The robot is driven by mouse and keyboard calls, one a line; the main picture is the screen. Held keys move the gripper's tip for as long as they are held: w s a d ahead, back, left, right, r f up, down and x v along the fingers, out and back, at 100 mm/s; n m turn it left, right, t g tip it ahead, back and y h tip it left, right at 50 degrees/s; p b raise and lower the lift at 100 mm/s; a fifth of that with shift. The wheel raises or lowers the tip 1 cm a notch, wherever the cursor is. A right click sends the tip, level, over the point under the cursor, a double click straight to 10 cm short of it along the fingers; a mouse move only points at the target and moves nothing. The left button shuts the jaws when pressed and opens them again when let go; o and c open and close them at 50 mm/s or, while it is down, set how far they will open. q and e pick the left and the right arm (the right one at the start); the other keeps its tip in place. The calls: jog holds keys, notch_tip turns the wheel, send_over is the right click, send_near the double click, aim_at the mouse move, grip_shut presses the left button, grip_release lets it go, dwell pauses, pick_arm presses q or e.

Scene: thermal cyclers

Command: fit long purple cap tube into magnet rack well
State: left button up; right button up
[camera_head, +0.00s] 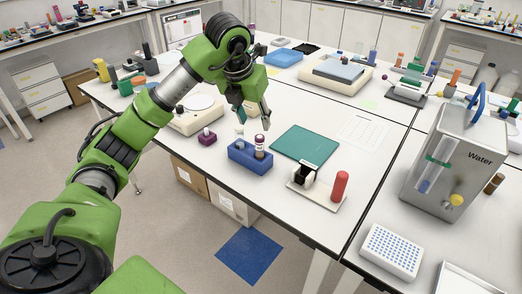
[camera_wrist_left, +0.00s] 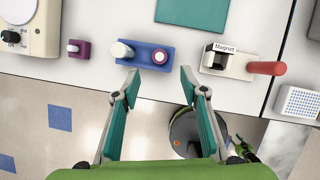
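A tube with a purple cap (camera_head: 259,141) stands upright in the blue rack (camera_head: 237,158). The magnet rack (camera_head: 303,176), a black block on a pale base, stands to the right of the blue rack. It shows in the left wrist view with a "Magnet" label (camera_wrist_left: 225,48). My left gripper (camera_head: 254,117) is open and empty above the blue rack; its fingers (camera_wrist_left: 160,76) are spread wide, with the cap just beyond them.
A white-topped tube (camera_wrist_left: 121,49) shares the blue rack. A red cylinder (camera_head: 340,185) stands on the magnet rack's base. A small purple block (camera_head: 207,137) is left of the rack; a green mat (camera_head: 304,144) lies behind. A water bath (camera_head: 455,150) stands right.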

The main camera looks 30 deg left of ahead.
aim_at(259, 138)
pick_arm(q)
jog(key=p+x, duration=0.1)
jog(key=x, duration=0.5)
jog(key=shift+f, duration=0.15)
jog(key=p+x, duration=0.2)
jog(key=x, duration=0.2)
jog(key=shift+s, duration=0.2)
jog(key=shift+w+f, duration=0.2)
jog(key=shift+f, duration=0.45)
jog(key=c, duration=1.1)
